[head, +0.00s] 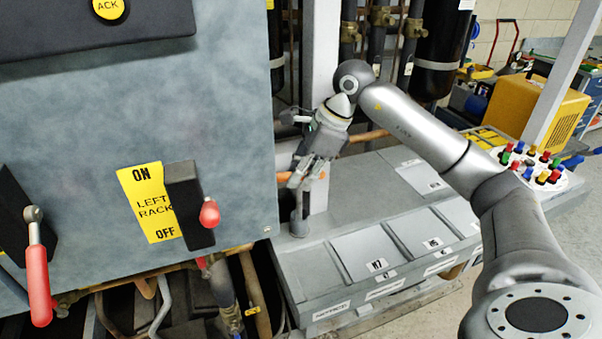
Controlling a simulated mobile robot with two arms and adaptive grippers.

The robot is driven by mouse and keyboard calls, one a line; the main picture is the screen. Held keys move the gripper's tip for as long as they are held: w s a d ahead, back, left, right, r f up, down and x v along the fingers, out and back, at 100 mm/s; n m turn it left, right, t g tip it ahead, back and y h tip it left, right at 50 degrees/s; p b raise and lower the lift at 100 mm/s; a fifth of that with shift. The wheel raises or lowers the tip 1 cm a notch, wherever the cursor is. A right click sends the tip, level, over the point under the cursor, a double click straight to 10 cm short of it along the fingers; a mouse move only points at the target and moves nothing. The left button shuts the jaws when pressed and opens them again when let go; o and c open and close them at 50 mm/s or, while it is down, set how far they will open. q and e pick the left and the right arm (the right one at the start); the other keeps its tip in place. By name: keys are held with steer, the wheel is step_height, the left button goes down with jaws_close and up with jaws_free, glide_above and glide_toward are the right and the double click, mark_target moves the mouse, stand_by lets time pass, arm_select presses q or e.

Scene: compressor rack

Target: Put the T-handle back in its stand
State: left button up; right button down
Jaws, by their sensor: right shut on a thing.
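My right gripper (304,172) hangs from the arm that comes in from the right, fingers pointing down, above the left end of the grey bench. It is shut on the T-handle, whose orange crossbar (284,177) shows beside the fingers. Below the fingers a grey upright piece (299,222) reaches down to the bench top. I cannot tell how much of it is the handle's stem and how much is the stand, nor whether the handle is seated. My left gripper is not in view.
The grey cabinet (110,100) with a red-handled switch (209,213) stands close left of the gripper. The grey bench (330,292) has labelled lids. Pipes run behind. A round tray (533,170) with coloured pieces and a yellow case (555,110) are at right.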

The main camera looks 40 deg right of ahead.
steer(key=shift+f, duration=0.1)
stand_by(0.5)
steer(key=c, duration=1.3)
jaws_free()
steer(key=v, duration=1.2)
